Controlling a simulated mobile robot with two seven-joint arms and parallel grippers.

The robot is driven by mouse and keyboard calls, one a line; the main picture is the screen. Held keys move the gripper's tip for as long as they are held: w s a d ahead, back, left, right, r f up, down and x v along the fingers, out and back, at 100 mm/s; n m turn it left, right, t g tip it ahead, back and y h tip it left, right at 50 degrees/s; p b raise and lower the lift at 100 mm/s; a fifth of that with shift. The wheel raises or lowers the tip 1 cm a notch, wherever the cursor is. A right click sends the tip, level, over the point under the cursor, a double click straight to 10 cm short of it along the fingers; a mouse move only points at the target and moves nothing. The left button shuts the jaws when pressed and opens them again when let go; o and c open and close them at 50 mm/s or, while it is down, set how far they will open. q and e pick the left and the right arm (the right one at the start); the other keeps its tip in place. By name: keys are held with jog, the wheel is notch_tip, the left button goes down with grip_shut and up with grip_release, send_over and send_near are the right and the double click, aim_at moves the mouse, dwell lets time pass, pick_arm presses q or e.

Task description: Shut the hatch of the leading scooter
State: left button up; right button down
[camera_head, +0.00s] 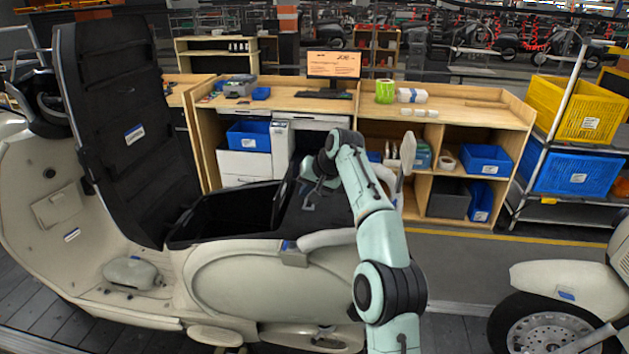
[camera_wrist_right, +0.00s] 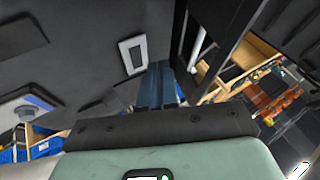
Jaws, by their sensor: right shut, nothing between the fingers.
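A cream scooter (camera_head: 275,285) stands at the left and middle of the head view. Its black hatch (camera_head: 120,120) is open, standing nearly upright at the left end of the open black compartment (camera_head: 180,238). My right gripper (camera_head: 310,190) is shut and empty beyond the compartment's right part, apart from the raised hatch. In the right wrist view its fingers (camera_wrist_right: 163,85) are together in front of a dark panel with a pale-framed rectangle (camera_wrist_right: 132,53); I cannot tell whether they touch it. My left gripper is not in view.
Another cream scooter (camera_head: 575,275) shows its front wheel at the right. Behind is a wooden workbench (camera_head: 455,115) with a monitor (camera_head: 334,65) and blue bins. A rack with a yellow crate (camera_head: 580,110) stands at the far right. Space above the compartment's left part is clear.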

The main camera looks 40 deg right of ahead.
jog(key=shift+w+a+f+p, duration=0.15)
jog(key=shift+w+a+f, duration=0.1)
jog(key=shift+w+a, duration=0.55)
jog(key=shift+w+a+f+p, duration=0.2)
jog(key=shift+w+a, duration=0.25)
jog(key=shift+w, duration=0.65)
jog(key=shift+s, duration=0.1)
jog(key=shift+s, duration=0.1)
jog(key=shift+a, duration=0.1)
